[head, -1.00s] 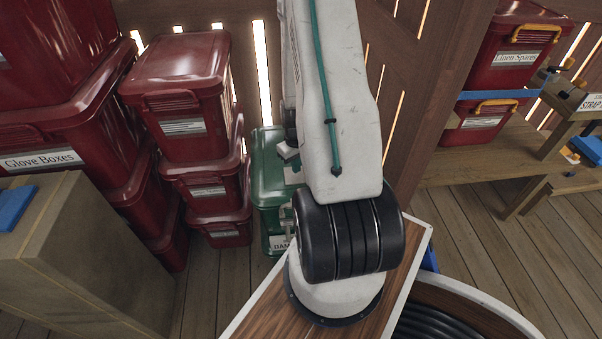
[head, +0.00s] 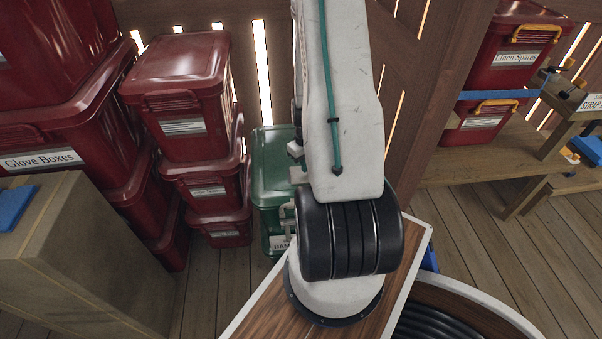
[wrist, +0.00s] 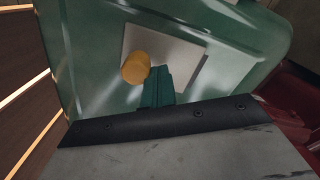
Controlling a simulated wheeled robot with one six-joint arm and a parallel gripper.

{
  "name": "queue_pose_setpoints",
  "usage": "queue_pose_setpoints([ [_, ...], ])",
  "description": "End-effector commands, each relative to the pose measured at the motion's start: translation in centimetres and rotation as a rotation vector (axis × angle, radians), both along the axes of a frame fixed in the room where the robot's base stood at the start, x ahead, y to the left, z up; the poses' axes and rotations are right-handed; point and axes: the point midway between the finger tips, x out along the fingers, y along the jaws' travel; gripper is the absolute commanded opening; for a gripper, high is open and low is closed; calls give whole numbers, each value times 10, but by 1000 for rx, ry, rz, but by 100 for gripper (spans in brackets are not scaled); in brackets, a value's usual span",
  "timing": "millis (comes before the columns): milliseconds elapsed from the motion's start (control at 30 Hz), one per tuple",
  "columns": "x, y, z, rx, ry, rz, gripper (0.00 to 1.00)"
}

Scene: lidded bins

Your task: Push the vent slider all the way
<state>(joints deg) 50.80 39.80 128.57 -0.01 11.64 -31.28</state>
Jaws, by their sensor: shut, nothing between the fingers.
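The green bin (head: 272,168) stands on the floor behind my arm, with its right side hidden by the arm. In the wrist view, the green bin (wrist: 95,68) fills most of the picture. A pale plate (wrist: 182,52) is set on its surface, with a round yellow knob (wrist: 135,68) standing at the plate's left part; it looks like the vent slider. My gripper (wrist: 158,76) is shut and empty, with its green fingers just right of the knob. I cannot tell whether they touch it. The head view does not show the fingertips or knob clearly.
Stacked red bins (head: 184,95) stand close left of the green bin. A wooden box (head: 90,265) is at the front left. On the right, more red bins (head: 505,60) sit on a wooden bench (head: 485,160). A slatted wooden wall (head: 425,60) closes the back.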

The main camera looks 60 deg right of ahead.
Motion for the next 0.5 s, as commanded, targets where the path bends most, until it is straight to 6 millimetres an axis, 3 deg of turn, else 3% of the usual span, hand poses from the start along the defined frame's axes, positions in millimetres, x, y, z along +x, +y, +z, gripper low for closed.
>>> queue_pose_setpoints([
  [500, -12, -10, 0, 0, 0, -1, 0],
])
